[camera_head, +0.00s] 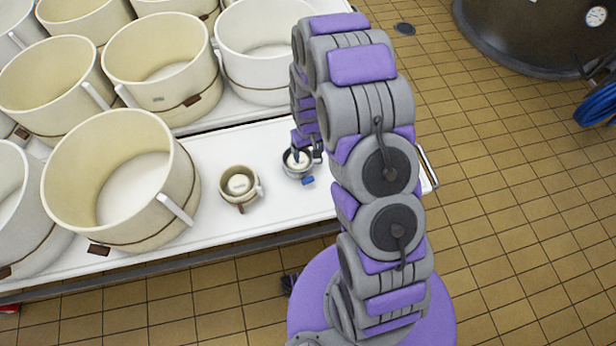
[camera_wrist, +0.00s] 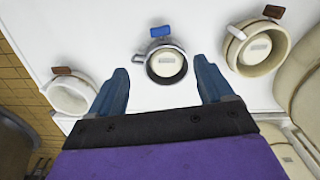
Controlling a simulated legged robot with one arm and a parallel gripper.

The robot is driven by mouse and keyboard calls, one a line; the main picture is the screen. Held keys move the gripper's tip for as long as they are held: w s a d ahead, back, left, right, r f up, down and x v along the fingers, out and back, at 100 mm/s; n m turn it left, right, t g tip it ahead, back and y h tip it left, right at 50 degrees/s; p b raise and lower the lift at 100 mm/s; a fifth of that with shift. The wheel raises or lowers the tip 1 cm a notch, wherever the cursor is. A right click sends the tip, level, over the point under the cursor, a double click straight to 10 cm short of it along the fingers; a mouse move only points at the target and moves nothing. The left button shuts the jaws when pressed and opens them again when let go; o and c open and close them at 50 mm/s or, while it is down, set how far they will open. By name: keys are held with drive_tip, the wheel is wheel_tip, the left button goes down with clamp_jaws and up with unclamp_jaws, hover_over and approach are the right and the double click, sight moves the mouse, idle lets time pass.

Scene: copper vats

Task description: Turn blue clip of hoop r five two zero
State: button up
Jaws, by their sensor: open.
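A small grey metal hoop or cup (camera_head: 297,164) with a cream inside stands on the white table, and it also shows in the wrist view (camera_wrist: 149,68). Its blue clip (camera_wrist: 160,31) sticks out on the far side in the wrist view, and in the head view the clip (camera_head: 308,181) is at its lower right. My gripper (camera_wrist: 161,76) is open, with one finger left and one right of the cup in the wrist view. The blue clip lies beyond the fingertips, apart from them. The label inside is too small to read.
A small cream pot (camera_wrist: 279,59) with a brown clip stands right of the cup, and another (camera_wrist: 70,98) stands left. Large cream vats (camera_head: 120,180) crowd the table's left and back. The white tabletop (camera_head: 225,150) is bare between the pots.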

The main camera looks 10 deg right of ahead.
hover_over(308, 180)
wheel_tip(308, 180, down, 4)
wheel_tip(308, 180, down, 17)
drive_tip(key=b, duration=0.3)
drive_tip(key=shift+s+f+b, duration=0.1)
drive_tip(key=shift+b, duration=0.2)
drive_tip(key=shift+c, duration=0.4)
drive_tip(key=c, duration=1)
